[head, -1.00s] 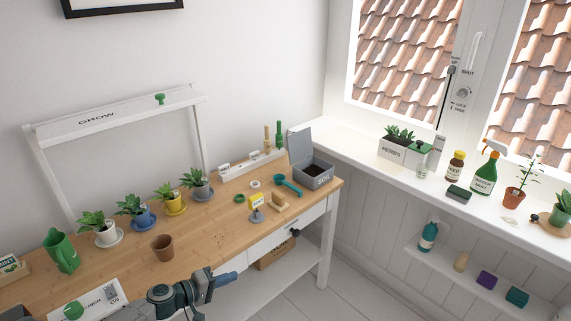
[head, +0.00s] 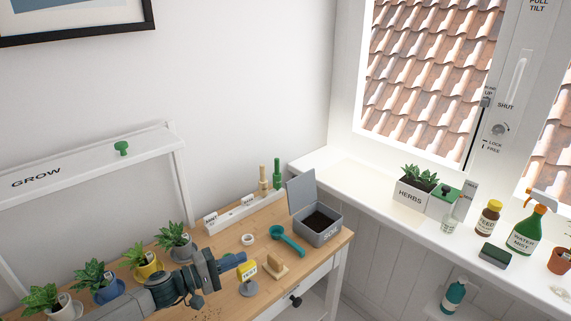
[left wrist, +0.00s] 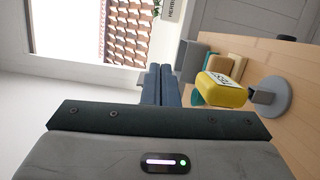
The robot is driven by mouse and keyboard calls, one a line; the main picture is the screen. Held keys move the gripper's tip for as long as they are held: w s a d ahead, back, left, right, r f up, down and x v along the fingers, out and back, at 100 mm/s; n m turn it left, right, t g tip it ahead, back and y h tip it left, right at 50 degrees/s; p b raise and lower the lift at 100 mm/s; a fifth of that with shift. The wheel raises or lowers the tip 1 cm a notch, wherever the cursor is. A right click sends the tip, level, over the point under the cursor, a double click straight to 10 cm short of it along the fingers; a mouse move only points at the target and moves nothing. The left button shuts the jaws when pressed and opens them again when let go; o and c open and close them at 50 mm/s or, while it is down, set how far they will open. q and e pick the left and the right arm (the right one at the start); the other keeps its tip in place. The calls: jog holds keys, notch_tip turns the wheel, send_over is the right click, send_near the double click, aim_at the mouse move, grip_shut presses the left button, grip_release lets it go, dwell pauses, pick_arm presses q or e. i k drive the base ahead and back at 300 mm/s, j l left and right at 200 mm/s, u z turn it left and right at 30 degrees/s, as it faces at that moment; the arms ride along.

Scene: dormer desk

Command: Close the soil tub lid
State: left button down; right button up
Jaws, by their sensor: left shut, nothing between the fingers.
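The grey soil tub (head: 318,234) stands at the desk's right back corner, with dark soil inside. Its grey lid (head: 301,191) stands open, raised at the tub's left back side. My left gripper (head: 240,258) is shut and empty, over the desk to the left of the tub and apart from it. In the left wrist view its blue fingers (left wrist: 161,86) lie together, and part of a grey surface (left wrist: 190,62) shows beyond them. My right gripper is not in view.
A yellow TEST sign (head: 247,271) on a round base stands close to my left gripper. A teal scoop (head: 286,242), a wooden block (head: 277,268) and a white ring (head: 248,239) lie before the tub. Potted plants (head: 175,242) line the left. A white rack (head: 240,212) stands behind.

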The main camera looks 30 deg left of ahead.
aim_at(301, 190)
jog(key=i+j, duration=0.75)
jog(key=i, duration=0.25)
